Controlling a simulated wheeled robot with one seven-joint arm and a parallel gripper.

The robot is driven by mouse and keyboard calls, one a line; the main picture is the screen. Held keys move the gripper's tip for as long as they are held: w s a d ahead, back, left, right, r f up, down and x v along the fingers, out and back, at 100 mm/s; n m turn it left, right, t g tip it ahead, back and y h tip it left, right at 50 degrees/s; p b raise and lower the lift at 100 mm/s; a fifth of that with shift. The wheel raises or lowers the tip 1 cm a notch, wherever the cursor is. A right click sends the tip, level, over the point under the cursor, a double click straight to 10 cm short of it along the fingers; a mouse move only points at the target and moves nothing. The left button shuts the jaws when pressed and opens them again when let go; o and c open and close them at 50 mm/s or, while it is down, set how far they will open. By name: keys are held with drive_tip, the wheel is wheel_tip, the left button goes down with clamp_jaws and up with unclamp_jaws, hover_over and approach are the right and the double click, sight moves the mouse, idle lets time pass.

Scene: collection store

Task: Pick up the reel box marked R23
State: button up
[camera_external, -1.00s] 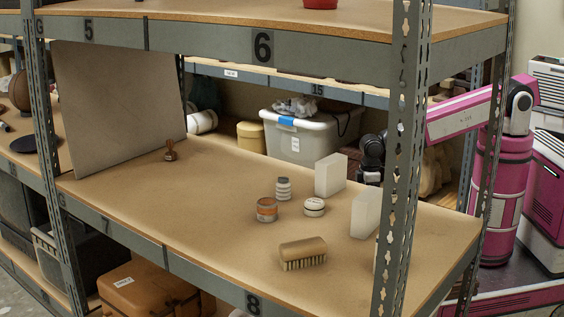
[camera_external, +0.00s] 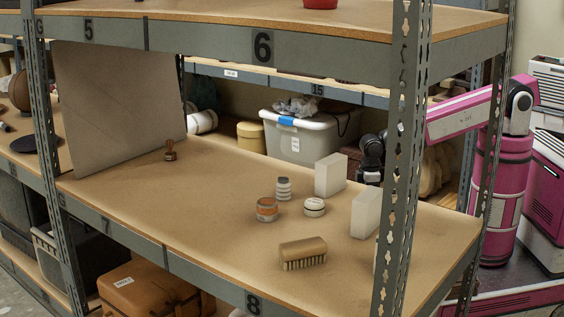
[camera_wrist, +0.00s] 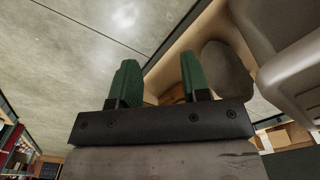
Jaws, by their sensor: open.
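Two plain white upright boxes (camera_external: 330,175) (camera_external: 366,212) stand on the middle shelf, towards its right end. A sliver of another pale object (camera_external: 377,254) shows beside the front post. I can read no R23 mark on any of them. My gripper shows in the wrist view (camera_wrist: 158,62) with its two green fingers apart and nothing between them. In the external view my arm passes behind the front post. A dark part that looks like my wrist shows left of the post, behind the boxes. My fingertips cannot be made out there.
A brush (camera_external: 303,254), an orange-banded jar (camera_external: 267,210), a striped jar (camera_external: 283,189), a round white-lidded tin (camera_external: 314,207) and a small brown stamp (camera_external: 170,151) stand on the shelf. A leaning board (camera_external: 118,108) closes its left end. Posts and the upper shelf (camera_external: 200,36) limit access.

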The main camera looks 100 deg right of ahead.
drive_tip(key=o, duration=0.6)
